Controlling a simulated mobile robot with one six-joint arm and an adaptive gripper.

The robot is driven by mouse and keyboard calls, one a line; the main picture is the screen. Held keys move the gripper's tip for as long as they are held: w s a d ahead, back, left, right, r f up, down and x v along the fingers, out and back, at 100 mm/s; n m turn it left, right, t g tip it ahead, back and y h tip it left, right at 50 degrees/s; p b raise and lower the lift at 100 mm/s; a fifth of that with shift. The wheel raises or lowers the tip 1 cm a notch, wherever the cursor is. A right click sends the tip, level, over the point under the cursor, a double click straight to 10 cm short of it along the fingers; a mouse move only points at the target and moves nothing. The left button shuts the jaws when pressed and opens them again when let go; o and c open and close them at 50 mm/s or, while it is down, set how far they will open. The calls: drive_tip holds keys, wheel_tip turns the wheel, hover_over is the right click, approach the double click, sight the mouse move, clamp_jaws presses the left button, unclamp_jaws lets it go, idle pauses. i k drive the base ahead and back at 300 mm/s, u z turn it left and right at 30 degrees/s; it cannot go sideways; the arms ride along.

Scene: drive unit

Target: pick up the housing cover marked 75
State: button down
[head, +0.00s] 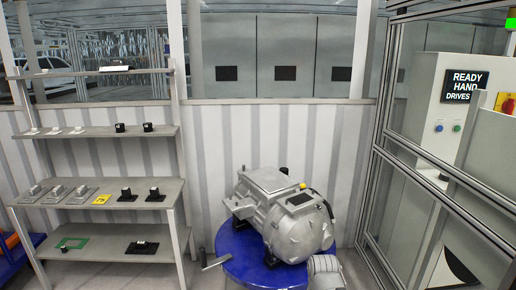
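No number 75 is readable on any part in the head view. On the middle shelf (100,218) at the left lie several candidates: grey cover-like parts (57,193) in a row, a small yellow plate (102,199) with a dark mark too small to read, and two black parts (126,195) to its right. I cannot tell which of these, if any, is the housing cover. My gripper is not in view. A grey rounded piece at the bottom edge, right of centre, looks like part of my arm.
A grey drive unit (283,218) sits on a round blue table (237,246), with a small handled item at its left edge. The upper shelves hold small black and white parts. A green frame (72,243) and a black part (142,247) lie below. Metal-framed fencing (432,160) bounds the right.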

sight(60, 192)
drive_tip(key=k, duration=1.35)
drive_tip(key=u, duration=0.3)
drive_tip(key=i, duration=0.85)
drive_tip(key=u, duration=0.85)
drive_tip(key=i, duration=0.9)
drive_tip(key=u, duration=0.4)
drive_tip(key=i, duration=1.9)
drive_tip(key=z, duration=0.45)
